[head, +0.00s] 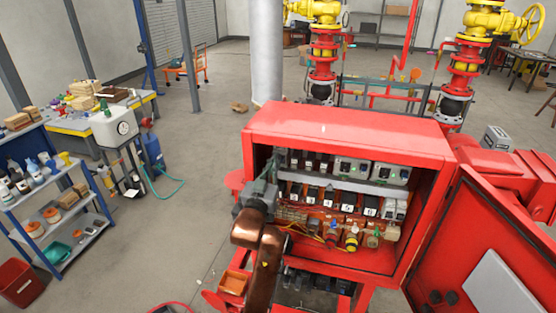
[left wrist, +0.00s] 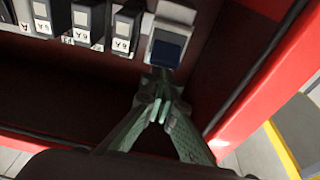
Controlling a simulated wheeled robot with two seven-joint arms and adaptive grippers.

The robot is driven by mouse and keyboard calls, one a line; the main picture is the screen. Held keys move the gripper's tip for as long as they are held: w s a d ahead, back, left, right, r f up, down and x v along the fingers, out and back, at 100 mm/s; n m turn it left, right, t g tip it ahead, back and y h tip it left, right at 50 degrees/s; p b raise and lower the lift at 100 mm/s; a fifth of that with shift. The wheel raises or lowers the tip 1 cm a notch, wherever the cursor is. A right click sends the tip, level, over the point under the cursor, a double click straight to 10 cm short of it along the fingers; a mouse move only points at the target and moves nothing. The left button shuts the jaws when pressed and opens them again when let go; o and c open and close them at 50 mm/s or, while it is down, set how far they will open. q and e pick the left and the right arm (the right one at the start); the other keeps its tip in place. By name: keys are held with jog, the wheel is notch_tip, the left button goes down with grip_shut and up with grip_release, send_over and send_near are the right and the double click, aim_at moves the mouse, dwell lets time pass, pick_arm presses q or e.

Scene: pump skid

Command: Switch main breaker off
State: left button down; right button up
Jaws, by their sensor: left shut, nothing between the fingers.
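The open red cabinet (head: 350,119) holds rows of breakers and other devices. My left gripper (head: 268,182) is at the left end of the cabinet's opening and covers part of the rows there. In the left wrist view its green-grey fingers (left wrist: 158,84) are shut and empty. Their tips are right below a pale device with a dark blue-black front (left wrist: 168,48), which appears to be the main breaker. I cannot tell whether they touch it or which position it is in. Small breakers labelled 6A (left wrist: 122,30) stand beside it. My right gripper is not in view.
The cabinet door (head: 490,240) hangs open to the right. Wires and coloured connectors (head: 350,242) sit low inside the cabinet. The cabinet's red side wall (left wrist: 262,85) is close to my left fingers.

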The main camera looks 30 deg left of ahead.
pick_arm(q)
jog(key=shift+f, duration=0.25)
dwell(0.4)
jog(key=r+p+v, duration=0.1)
jog(key=p+v, duration=0.1)
jog(key=v, duration=0.4)
jog(key=shift+s, duration=0.55)
dwell(0.4)
jog(key=shift+d, duration=0.1)
